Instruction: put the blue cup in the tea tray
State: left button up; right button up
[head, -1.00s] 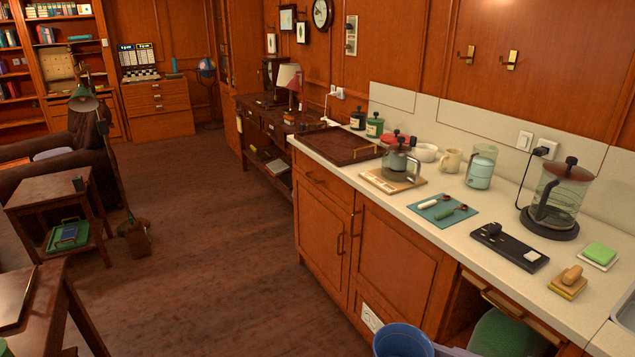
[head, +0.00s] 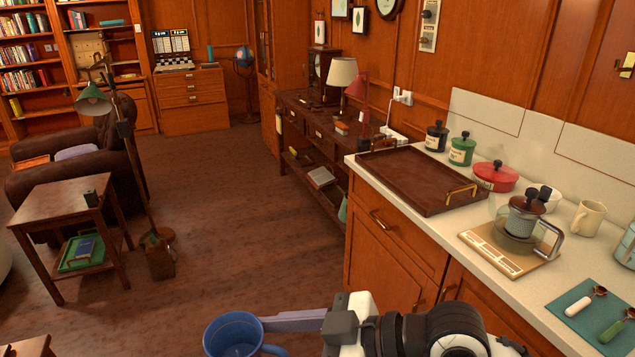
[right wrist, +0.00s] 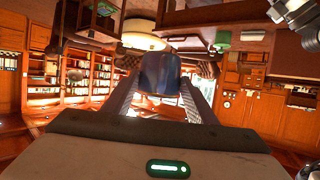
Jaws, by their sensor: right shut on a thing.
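The blue cup (head: 232,336) is at the bottom of the head view, upright with its open top showing, in the air over the floor left of the counter. My right gripper (head: 266,326) is shut on it; the cup also shows between the two fingers in the right wrist view (right wrist: 160,76). The tea tray (head: 399,206), dark brown wood with brass handles, lies on the far left end of the counter. No cup shows in it, and the cup is well apart from it.
Open floor lies left of the counter.

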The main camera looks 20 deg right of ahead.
aim_at(415, 177)
jog(key=u, duration=0.25)
jog(key=i, duration=2)
jog(key=z, duration=0.65)
jog(key=i, duration=1.3)
jog(key=z, duration=1.8)
jog(key=i, duration=0.55)
jog(key=z, duration=0.35)
